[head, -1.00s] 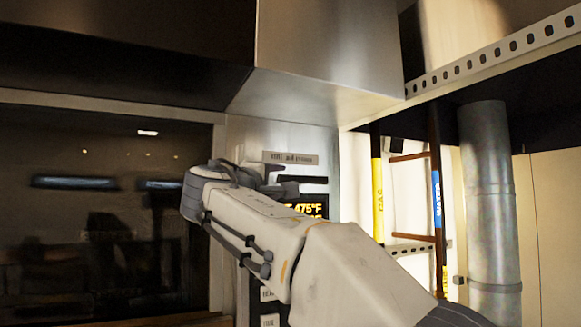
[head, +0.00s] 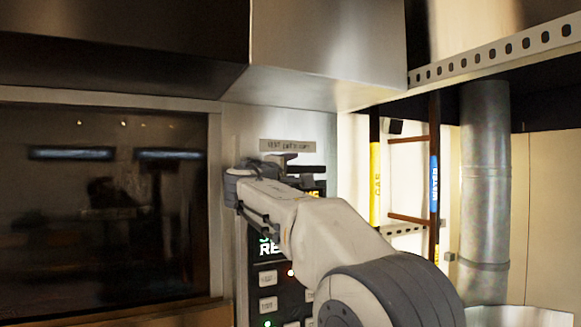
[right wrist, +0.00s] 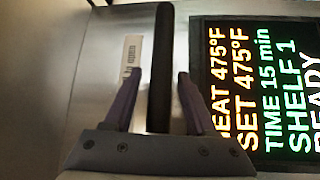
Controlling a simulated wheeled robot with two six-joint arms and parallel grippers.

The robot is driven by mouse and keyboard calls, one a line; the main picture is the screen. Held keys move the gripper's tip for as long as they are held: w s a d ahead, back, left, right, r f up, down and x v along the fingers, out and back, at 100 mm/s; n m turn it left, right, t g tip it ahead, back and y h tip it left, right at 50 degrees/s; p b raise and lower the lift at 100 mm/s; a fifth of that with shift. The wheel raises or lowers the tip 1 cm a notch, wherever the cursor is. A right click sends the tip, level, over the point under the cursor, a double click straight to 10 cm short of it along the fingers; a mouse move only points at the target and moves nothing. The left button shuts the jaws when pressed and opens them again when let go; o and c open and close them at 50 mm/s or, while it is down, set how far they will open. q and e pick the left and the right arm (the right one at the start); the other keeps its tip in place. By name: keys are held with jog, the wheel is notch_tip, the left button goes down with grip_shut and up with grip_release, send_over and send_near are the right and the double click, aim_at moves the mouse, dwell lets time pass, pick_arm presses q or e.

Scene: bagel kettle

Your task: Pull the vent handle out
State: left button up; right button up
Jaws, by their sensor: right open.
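The vent handle is a black bar that shows in the right wrist view (right wrist: 162,45). It runs between the two fingers of my right gripper (right wrist: 159,76), with a gap on each side. The fingers are open and do not visibly touch the bar. In the head view my right gripper (head: 281,165) is at the oven's control column, just under the vent label plate (head: 287,146). A dark bar, likely the handle (head: 309,169), shows beside it, partly hidden by the gripper. My left gripper is not in view.
A lit display (right wrist: 262,85) reading 475°F is close to the right finger. The dark oven window (head: 100,210) is at left and a steel hood (head: 325,50) overhangs above. Yellow (head: 375,185) and blue-marked (head: 435,185) pipes and a metal duct (head: 484,190) stand at right.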

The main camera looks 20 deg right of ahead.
jog(key=c, duration=0.9)
grip_shut()
